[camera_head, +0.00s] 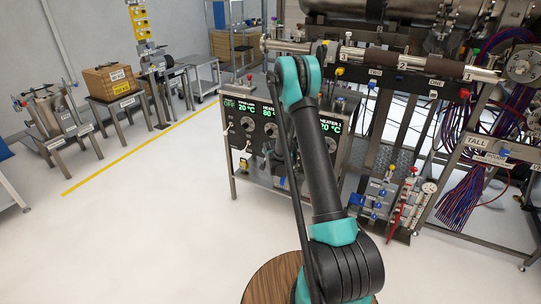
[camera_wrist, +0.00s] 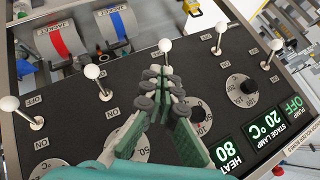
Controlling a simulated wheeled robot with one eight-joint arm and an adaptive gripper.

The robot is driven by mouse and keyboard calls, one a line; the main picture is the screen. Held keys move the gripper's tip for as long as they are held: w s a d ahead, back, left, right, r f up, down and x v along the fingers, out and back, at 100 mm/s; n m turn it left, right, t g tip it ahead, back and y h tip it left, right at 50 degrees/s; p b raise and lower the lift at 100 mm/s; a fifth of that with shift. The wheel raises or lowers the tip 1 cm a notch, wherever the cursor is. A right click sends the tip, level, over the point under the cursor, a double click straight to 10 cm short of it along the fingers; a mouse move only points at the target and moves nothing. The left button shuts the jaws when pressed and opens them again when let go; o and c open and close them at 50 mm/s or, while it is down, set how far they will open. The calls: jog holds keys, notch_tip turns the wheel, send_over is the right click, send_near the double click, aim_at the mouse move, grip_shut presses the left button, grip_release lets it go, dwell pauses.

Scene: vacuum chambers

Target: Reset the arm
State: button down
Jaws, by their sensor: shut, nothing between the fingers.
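My gripper (camera_wrist: 161,76) shows in the wrist view with its fingers closed together and nothing between them. It is in front of a black control panel (camera_wrist: 75,120), with no clear contact visible. The panel has several white ball-topped levers (camera_wrist: 92,72), dials (camera_wrist: 242,90) and green displays (camera_wrist: 265,127) reading OFF, 20 °C and 80. In the head view my arm (camera_head: 320,165) rises from the lower middle, bends at a teal elbow and covers part of the panel (camera_head: 240,128). My gripper is not clearly visible there.
Right of the arm stand a frame with metal chambers (camera_head: 375,58), a tool stand (camera_head: 375,200) and bundled cables (camera_head: 470,195). The floor (camera_head: 150,220) at front left is clear.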

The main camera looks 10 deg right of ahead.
jog(key=shift+s, duration=0.3)
jog(key=s+d+r+n+g, duration=0.1)
jog(key=s+d+r+n, duration=0.15)
jog(key=s+r, duration=0.7)
jog(key=s+d+r+n+g, duration=0.1)
jog(key=s+r+n+g, duration=0.15)
jog(key=s+r, duration=0.75)
jog(key=s+f+n+g, duration=0.1)
jog(key=s+n, duration=0.1)
jog(key=s, duration=1.2)
jog(key=s+f+n, duration=0.2)
jog(key=s+n, duration=0.1)
jog(key=s, duration=1.1)
jog(key=shift+s+f+g, duration=0.25)
jog(key=shift+s+g, duration=0.1)
jog(key=shift+s, duration=0.05)
dwell(2.5)
